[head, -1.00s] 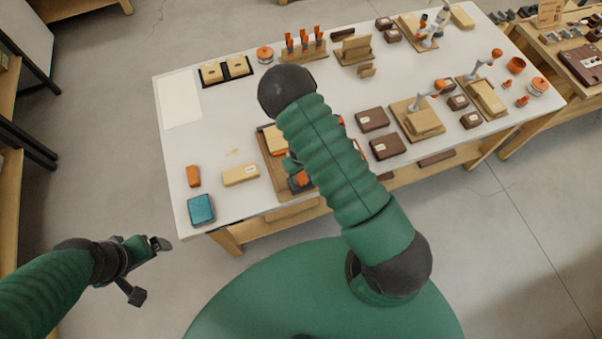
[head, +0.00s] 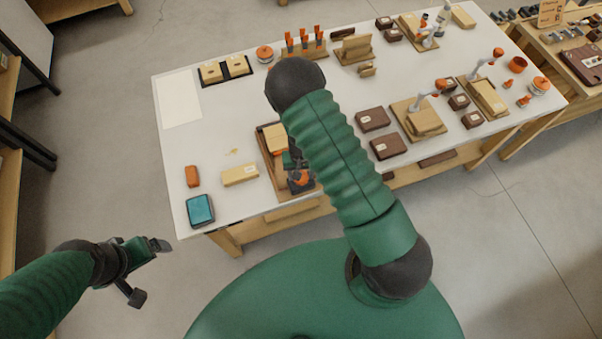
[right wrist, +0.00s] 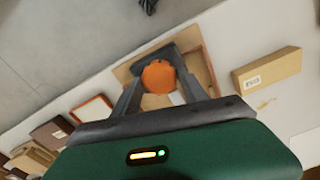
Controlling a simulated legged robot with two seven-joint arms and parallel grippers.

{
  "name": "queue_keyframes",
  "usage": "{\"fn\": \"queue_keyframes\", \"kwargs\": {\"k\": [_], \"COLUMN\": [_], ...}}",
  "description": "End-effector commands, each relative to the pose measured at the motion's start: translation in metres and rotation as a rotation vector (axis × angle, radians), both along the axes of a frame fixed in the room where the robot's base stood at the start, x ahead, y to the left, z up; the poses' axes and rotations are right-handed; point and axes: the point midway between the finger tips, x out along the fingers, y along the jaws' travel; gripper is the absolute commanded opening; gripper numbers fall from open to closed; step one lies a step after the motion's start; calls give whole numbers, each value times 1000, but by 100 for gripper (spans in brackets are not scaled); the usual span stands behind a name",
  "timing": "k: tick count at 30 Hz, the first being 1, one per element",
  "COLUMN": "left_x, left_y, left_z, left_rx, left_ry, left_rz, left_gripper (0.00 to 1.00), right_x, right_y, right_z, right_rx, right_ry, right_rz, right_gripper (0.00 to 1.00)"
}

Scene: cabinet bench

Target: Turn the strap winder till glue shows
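An orange round knob (right wrist: 158,76), perhaps the strap winder's, shows in the right wrist view between the fingers of my right gripper (right wrist: 160,84). I cannot tell whether the fingers press on it. An orange part (head: 300,178) shows at the same wooden tray (head: 264,178) in the head view, where my right arm hides much of the tray and gripper. A tan block (head: 274,137) lies at the tray's far end. No glue can be made out. My left gripper (head: 149,271) is open and empty, off the table's left front corner.
On the white table (head: 220,130), a teal-screened device (head: 200,210), an orange block (head: 192,176) and a labelled tan box (head: 240,174) lie left of the tray. Brown boxes (head: 373,119) and a wooden stand (head: 424,121) stand to the right. The table's left middle is mostly clear.

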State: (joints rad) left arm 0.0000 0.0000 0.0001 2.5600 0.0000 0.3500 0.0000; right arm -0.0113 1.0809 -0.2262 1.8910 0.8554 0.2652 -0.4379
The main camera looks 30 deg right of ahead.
Motion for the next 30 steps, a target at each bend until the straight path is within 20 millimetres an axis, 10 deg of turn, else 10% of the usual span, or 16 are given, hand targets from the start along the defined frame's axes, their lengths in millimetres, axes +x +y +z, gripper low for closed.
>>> {"fn": "queue_keyframes", "kwargs": {"k": [14,30], "left_x": [0,0], "left_y": [0,0], "left_z": [-1,-9], "left_rx": [0,0], "left_ry": [0,0], "left_rz": [0,0], "left_gripper": [92,92], "right_x": [-1,1], "right_y": [0,1], "right_z": [4,141], "right_rx": [0,0], "right_ry": [1,-2], "right_rz": [2,2], "right_gripper": [67,67]}}
